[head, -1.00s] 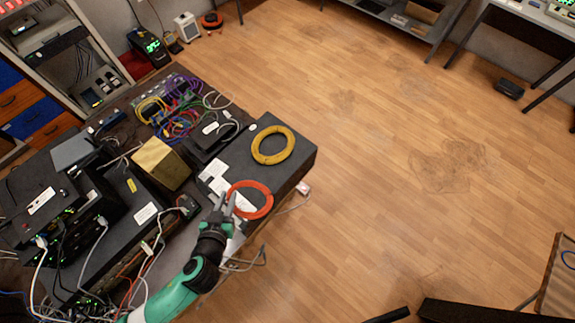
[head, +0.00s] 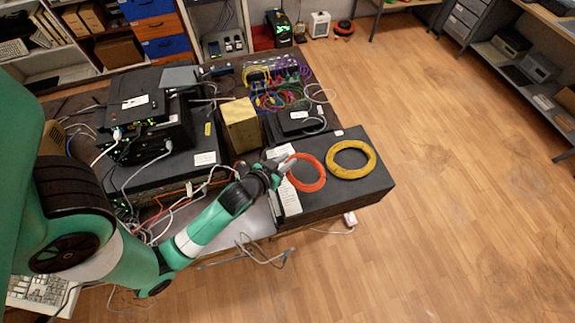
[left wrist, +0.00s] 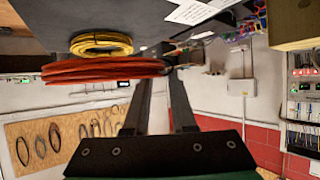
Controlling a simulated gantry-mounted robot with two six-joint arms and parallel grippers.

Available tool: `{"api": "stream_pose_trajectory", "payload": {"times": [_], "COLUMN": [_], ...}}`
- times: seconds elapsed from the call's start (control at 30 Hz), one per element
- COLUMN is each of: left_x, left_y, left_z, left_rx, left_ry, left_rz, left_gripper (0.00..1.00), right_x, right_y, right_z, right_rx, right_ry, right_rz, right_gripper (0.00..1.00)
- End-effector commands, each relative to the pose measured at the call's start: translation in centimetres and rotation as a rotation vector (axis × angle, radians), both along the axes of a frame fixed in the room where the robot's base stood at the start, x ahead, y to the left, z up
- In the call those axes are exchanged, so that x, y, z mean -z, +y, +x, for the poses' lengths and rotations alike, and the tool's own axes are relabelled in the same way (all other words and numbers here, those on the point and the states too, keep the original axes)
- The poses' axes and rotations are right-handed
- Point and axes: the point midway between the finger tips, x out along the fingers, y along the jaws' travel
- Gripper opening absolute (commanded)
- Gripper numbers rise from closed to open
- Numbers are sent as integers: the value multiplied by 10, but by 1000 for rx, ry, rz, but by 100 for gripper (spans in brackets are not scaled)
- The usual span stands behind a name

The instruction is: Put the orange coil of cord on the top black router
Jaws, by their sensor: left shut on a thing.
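My left gripper (head: 280,168) is shut on the coil's left edge. The left wrist view shows the coil (left wrist: 100,72) edge-on, with its rim between the fingertips (left wrist: 163,78); whether it still touches the box is hard to tell. The top black router (head: 143,108) lies on the stack of devices at the left, with a white label and green lights. My right gripper is not in view.
A yellow coil (head: 352,176) lies on the black box (head: 365,188) beside the orange one. A tan box (head: 240,125) stands between there and the router stack. Loose cables run in front of the stack.

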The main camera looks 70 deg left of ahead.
Motion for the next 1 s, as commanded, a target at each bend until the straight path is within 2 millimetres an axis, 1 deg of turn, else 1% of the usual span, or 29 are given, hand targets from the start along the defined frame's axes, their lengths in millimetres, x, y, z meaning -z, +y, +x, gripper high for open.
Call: {"api": "stream_pose_trajectory", "payload": {"times": [0.03, 0.1, 0.2, 0.37, 0.43, 0.47, 0.5, 0.6, 0.67, 0.83, 0.87, 1.0], "left_x": [17, 30, 41, 44, 49, 53, 62, 78, 81, 80, 80, 80], "left_y": [10, 20, 28, 31, 35, 38, 36, 36, 36, 35, 35, 35], "left_z": [2, 6, 10, 12, 13, 13, 13, 13, 13, 13, 13, 13], "left_rx": [-7, -4, 0, 3, 1, -1, 1, 2, 3, 3, 2, 2], "left_ry": [3, 3, 3, 2, 3, 4, 6, 6, 3, 4, 5, 4], "left_rz": [-2, -3, -1, -1, 0, 0, -1, -2, -1, -1, -1, -1], "left_gripper": [0, 0, 0, 0, 0, 0, 0, 0, 0, 0, 25, 50], "right_x": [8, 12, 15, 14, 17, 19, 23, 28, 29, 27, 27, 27], "right_y": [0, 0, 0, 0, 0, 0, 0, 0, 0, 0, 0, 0], "right_z": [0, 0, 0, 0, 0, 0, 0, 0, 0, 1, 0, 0], "right_rx": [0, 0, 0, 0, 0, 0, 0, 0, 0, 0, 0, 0], "right_ry": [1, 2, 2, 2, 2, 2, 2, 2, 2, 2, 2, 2], "right_rz": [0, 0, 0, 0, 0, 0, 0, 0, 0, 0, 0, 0], "right_gripper": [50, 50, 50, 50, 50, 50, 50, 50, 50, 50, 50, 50]}}
